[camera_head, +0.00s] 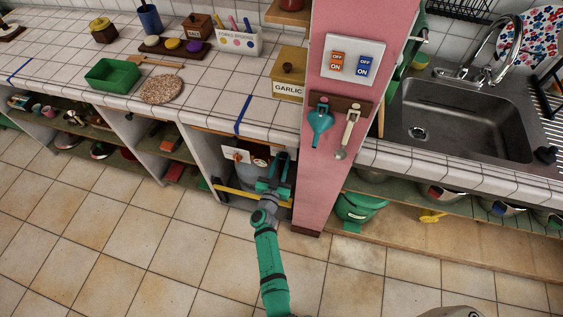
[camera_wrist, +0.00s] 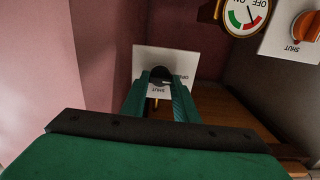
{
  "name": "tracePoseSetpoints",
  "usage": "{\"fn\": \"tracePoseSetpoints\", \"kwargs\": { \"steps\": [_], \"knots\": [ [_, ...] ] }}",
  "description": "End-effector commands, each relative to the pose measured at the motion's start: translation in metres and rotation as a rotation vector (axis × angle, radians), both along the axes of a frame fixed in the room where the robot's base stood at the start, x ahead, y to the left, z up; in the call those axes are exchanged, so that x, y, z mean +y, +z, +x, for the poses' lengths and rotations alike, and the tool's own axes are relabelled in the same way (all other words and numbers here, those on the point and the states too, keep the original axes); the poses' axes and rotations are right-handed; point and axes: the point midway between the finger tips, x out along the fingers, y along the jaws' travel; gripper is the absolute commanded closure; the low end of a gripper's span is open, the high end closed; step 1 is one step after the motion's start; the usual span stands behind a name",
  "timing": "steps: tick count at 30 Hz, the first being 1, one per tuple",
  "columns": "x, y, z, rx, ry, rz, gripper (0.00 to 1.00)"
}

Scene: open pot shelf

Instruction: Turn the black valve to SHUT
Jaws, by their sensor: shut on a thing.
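The black valve (camera_wrist: 159,74) sits on a white plate (camera_wrist: 150,56) in the wrist view. In the head view my gripper (camera_head: 274,184) reaches into the cupboard opening under the counter and hides the black valve.
An orange valve (camera_wrist: 307,27) on its own white plate and a red-green gauge (camera_wrist: 245,17) are to the right in the wrist view. A pink pillar (camera_head: 325,190) stands just right of my gripper in the head view. A yellow bar (camera_head: 236,193) crosses the opening low down.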

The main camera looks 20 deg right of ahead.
Motion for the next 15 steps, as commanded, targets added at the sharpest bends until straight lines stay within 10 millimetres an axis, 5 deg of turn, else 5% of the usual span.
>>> {"fn": "tracePoseSetpoints", "kwargs": {
  "steps": [15],
  "knots": [
    [0.0003,-0.0005,-0.0008,-0.208,0.001,0.308,0.95]
  ]
}}
